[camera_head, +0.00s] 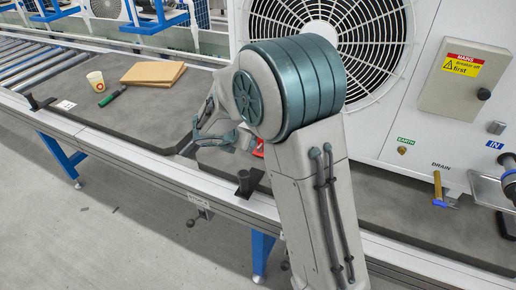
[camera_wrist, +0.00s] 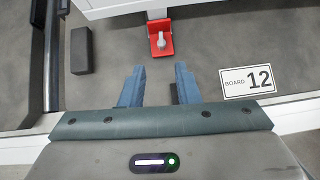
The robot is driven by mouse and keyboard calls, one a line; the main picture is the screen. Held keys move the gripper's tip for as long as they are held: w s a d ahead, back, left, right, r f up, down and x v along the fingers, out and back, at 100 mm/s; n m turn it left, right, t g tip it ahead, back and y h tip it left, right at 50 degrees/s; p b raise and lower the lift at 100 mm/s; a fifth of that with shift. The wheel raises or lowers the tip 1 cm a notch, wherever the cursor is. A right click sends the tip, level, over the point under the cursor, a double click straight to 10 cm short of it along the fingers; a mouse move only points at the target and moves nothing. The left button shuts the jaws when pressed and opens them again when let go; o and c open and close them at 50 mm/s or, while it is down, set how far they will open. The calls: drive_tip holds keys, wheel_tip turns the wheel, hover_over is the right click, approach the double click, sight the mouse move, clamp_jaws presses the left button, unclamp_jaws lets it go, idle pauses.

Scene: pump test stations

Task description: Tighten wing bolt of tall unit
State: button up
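The tall unit (camera_head: 390,130) is a white cabinet with a large round fan grille, standing on the bench in the head view. In the wrist view, its lower edge (camera_wrist: 120,7) shows at the top. A red bracket (camera_wrist: 160,28) sits against this edge, with a small grey wing bolt (camera_wrist: 161,41) on it. In the head view only a bit of red (camera_head: 258,150) shows behind my arm. My gripper (camera_wrist: 160,68) is open, with two blue fingers apart and nothing between them. The wing bolt lies just beyond the fingertips, roughly centred between them.
A dark block (camera_wrist: 81,50) and a black rail (camera_wrist: 52,60) lie left of the bracket; a "BOARD 12" label (camera_wrist: 248,81) is on the right. A cup (camera_head: 96,80), cardboard (camera_head: 153,73), a green-handled tool (camera_head: 112,96), a mains box (camera_head: 463,77) and a drain valve (camera_head: 438,188) also show.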

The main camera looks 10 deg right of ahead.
drive_tip(key=b+x, duration=0.2)
drive_tip(key=x, duration=1.1)
drive_tip(key=shift+d, duration=0.15)
clamp_jaws()
